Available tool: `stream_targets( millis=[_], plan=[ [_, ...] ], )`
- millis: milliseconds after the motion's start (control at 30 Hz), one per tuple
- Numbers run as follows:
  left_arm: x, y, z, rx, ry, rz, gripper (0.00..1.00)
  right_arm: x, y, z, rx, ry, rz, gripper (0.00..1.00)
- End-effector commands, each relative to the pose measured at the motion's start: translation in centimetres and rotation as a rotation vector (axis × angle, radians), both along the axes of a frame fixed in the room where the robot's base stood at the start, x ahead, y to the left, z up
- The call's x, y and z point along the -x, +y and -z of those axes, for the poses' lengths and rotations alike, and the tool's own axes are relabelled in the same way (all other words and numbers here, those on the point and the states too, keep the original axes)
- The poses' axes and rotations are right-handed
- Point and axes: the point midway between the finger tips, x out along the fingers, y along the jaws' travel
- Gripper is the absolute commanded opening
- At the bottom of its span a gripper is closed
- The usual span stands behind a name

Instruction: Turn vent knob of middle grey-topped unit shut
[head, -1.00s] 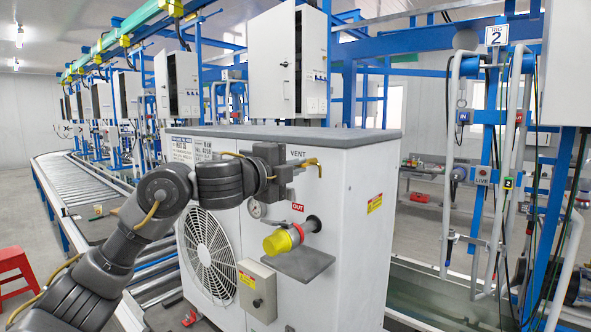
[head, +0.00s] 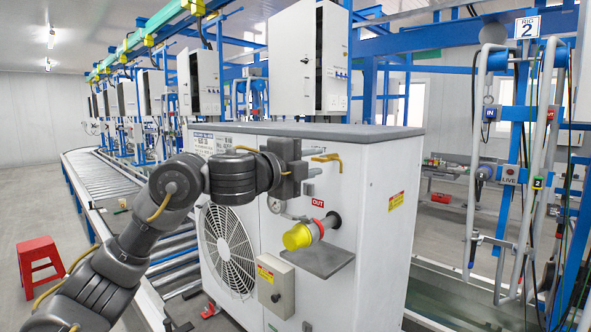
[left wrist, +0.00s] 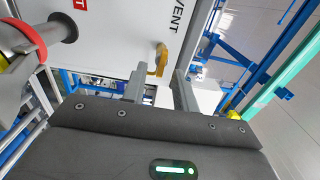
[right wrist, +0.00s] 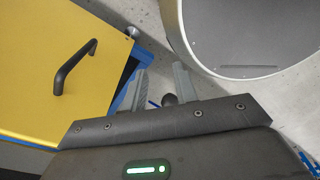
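The grey-topped unit (head: 375,190) stands upright in the middle of the head view. Its vent knob (head: 326,158), a small yellow handle, is high on the front, beside my left gripper (head: 309,178). In the left wrist view the vent knob (left wrist: 157,60) lies between and just beyond the spread fingers of my left gripper (left wrist: 160,80), near the VENT label (left wrist: 177,20). The gripper is open, with no clear contact. My right gripper (right wrist: 161,78) shows only in the right wrist view, open and empty near the floor.
Below the vent knob are a yellow-capped pipe (head: 298,236) and a grey shelf (head: 315,261). A pressure gauge (head: 277,205) is partly behind my left arm. A yellow panel (right wrist: 60,65) with a black handle and a rounded grey body (right wrist: 245,35) flank my right gripper.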

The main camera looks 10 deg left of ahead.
Motion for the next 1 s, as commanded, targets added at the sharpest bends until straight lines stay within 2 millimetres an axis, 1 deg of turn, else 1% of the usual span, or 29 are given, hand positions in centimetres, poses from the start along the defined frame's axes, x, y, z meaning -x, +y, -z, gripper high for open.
stream_targets(
  millis=[33,200,300,433,600,900,1000],
  plan=[
    [0.8,0.7,0.3,-0.001,-0.007,-0.002,0.29,0.0,0.0,0.8,0.0,0.0,0.0,0.29],
    [3.7,2.8,0.3,-0.001,-0.008,-0.002,0.29,0.0,0.0,2.1,0.0,0.0,0.0,0.29],
    [5.1,3.8,0.3,-0.002,-0.006,-0.004,0.29,0.0,0.1,2.7,-0.001,0.0,0.0,0.29],
    [6.4,4.7,0.1,-0.002,-0.005,-0.001,0.29,0.0,0.1,3.2,-0.001,0.0,0.001,0.29],
    [7.1,5.2,0.1,0.0,-0.001,-0.003,0.29,0.0,0.2,3.3,-0.002,0.0,0.001,0.29],
    [7.1,5.2,0.0,-0.001,-0.001,-0.002,0.29,0.0,0.1,3.3,-0.002,0.0,0.001,0.29],
    [7.1,5.2,0.0,-0.001,-0.001,-0.002,0.29,-0.3,0.2,3.3,-0.002,-0.004,0.001,0.29]
  ],
)
